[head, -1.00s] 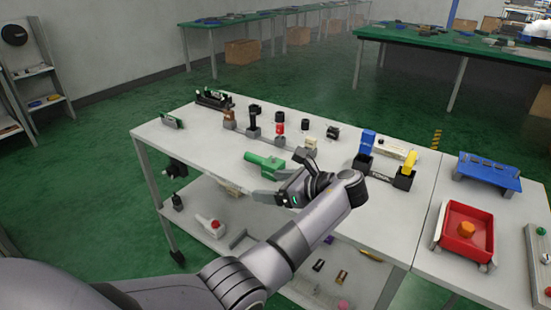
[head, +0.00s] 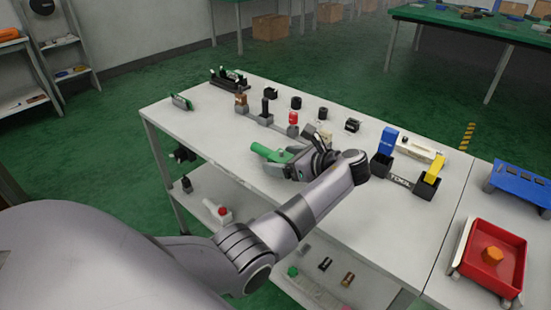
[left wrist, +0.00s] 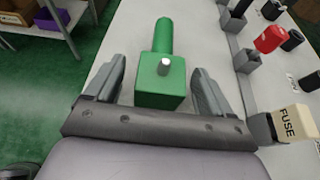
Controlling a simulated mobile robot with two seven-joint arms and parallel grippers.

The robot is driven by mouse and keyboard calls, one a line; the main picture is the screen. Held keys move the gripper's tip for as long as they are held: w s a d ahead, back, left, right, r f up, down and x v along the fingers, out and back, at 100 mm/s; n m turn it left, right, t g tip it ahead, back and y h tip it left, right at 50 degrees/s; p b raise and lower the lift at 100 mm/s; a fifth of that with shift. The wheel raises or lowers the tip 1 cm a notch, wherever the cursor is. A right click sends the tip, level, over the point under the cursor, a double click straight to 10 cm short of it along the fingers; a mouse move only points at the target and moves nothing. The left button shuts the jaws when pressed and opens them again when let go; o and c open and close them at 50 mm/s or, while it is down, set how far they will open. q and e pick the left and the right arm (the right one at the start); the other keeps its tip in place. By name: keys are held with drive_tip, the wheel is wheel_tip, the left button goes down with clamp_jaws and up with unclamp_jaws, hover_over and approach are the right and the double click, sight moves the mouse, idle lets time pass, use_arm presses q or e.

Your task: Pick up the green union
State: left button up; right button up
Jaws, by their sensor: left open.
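The green union (head: 271,153) lies on the white table, partly hidden behind my left gripper in the head view. In the left wrist view the green union (left wrist: 161,78) shows as a square block with a round stem pointing away and a small pale peg on top. My left gripper (left wrist: 160,82) is open, with one finger on each side of the block. There is a gap between each finger and the block. In the head view my left gripper (head: 300,162) is low over the table at the union. My right gripper is not in view.
A grey base with a red cylinder (head: 293,119) and black parts stands behind the union. A fixture with blue (head: 388,140) and yellow (head: 432,172) levers is to the right. A red tray (head: 486,240) sits farther right. A cream fuse block (left wrist: 294,122) is near the right finger.

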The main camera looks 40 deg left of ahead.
use_arm(q)
drive_tip(key=shift+x, duration=0.9)
drive_tip(key=c, duration=1.1)
drive_tip(key=shift+w, duration=0.1)
drive_tip(key=shift+c, duration=0.4)
drive_tip(key=shift+r, duration=0.2)
